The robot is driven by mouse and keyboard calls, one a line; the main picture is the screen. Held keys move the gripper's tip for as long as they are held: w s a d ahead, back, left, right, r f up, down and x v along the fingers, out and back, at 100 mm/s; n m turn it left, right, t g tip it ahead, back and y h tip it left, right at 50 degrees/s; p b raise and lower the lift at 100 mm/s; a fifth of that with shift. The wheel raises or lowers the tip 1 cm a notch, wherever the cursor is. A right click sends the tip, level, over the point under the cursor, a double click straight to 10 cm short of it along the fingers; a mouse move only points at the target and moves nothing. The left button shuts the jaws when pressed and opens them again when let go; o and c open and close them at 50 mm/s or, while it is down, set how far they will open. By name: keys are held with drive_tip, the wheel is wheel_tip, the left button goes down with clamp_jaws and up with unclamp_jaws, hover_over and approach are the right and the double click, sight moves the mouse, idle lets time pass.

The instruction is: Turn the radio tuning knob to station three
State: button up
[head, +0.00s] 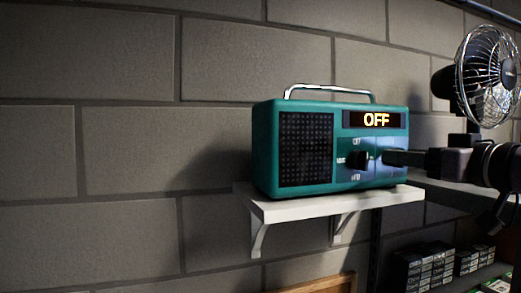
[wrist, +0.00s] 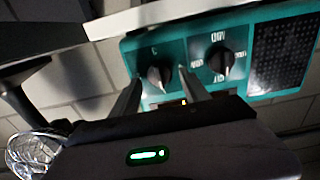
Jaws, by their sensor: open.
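The teal radio (head: 300,145) stands on a white shelf, and its display (head: 376,119) reads OFF. One dark knob (head: 357,160) with small labels around it shows on its front. In the wrist view, which is turned over, that labelled knob (wrist: 221,61) is on the right. The other dark knob (wrist: 160,73), with a small numeral-like mark by it, is probably the tuning knob; my gripper hides it in the head view. My gripper (head: 395,157) is open in front of the radio's right part. Its fingertips (wrist: 159,80) are on either side of this second knob; contact is unclear.
The white shelf (head: 300,208) bears the radio close to a grey block wall (head: 130,150). A wire-caged fan (head: 487,75) stands at the right, behind my arm. Small dark boxes (head: 425,265) are stacked below right. The space left of the radio is clear.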

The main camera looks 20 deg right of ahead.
drive_tip(key=shift+w, duration=0.15)
drive_tip(key=shift+c, duration=0.4)
clamp_jaws()
